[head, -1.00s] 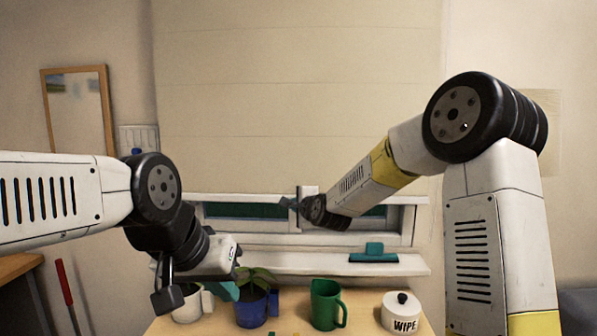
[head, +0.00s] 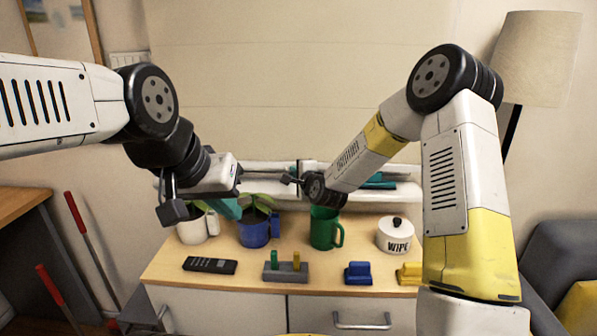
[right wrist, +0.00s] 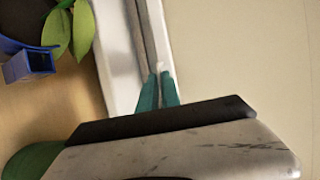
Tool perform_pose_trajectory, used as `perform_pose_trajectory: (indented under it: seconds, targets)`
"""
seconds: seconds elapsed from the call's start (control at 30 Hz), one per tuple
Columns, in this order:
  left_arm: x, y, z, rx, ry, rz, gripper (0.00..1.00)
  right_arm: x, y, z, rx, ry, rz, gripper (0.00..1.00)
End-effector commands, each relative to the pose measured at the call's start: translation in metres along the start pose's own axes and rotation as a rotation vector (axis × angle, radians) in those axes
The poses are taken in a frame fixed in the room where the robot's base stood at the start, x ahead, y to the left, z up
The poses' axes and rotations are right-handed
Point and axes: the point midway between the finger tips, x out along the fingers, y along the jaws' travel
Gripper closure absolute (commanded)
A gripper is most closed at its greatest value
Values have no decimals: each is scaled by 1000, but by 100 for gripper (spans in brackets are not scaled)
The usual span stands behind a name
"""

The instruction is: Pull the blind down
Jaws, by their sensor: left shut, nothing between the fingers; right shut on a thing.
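The blind (head: 290,110) is a wide beige sheet on the back wall, and its lower edge hangs just above the white sill. In the right wrist view, the blind (right wrist: 245,50) fills the right side. My right gripper (head: 290,179) is at the lower middle of the blind. Its teal fingers (right wrist: 159,92) are shut on a small pale tab at the blind's lower edge, mostly hidden between the tips. My left gripper (head: 228,208) is shut and empty, above the cabinet top beside the potted plant.
The cabinet top (head: 215,281) holds a white mug (head: 192,232), a blue-potted plant (head: 253,233), a green mug (head: 324,230), a WIPE tin (head: 394,236), a remote (head: 210,265) and small blocks. A floor lamp (head: 535,58) stands at right.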

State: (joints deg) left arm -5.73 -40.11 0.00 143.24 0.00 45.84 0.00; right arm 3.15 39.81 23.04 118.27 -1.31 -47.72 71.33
Motion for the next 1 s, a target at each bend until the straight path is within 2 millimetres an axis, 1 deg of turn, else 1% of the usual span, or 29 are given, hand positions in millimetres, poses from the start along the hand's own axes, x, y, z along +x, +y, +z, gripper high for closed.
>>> perform_pose_trajectory:
  seconds: [0.03, 0.07, 0.1, 0.17, 0.2, 0.43, 0.53, 0.67, 0.8, 0.9, 1.0]
  targets:
    - [0, 0, 0, 0, 0, 0, 100, 0, 8, 0, 2, -1, 17, 100]
    - [0, 0, 0, 0, 0, 0, 100, 0, 8, 0, 2, -1, 18, 100]
    - [0, 0, 0, 0, 0, 0, 100, 0, 8, 0, 3, -1, 19, 91]
    - [0, 0, 0, 0, 0, 0, 100, 0, 8, 0, 3, 0, 18, 79]
    - [0, 0, 0, 0, 0, 0, 100, 0, 8, 0, 3, 0, 17, 72]
    - [0, 0, 0, 0, 0, 0, 100, 0, 5, 0, 2, 0, 12, 72]
    - [0, 0, 0, 0, 0, 0, 100, -5, 4, -1, 2, 0, 11, 72]
    - [0, 0, 0, 0, 0, 0, 100, -24, 4, -1, 1, 1, 12, 72]
    - [0, 0, 0, 0, 0, 0, 100, -49, 4, -1, 1, 1, 12, 72]
    - [0, 0, 0, 0, 0, 0, 100, -64, 4, -1, 1, 0, 13, 72]
    - [0, 0, 0, 0, 0, 0, 100, -73, 5, -1, 2, 0, 14, 72]
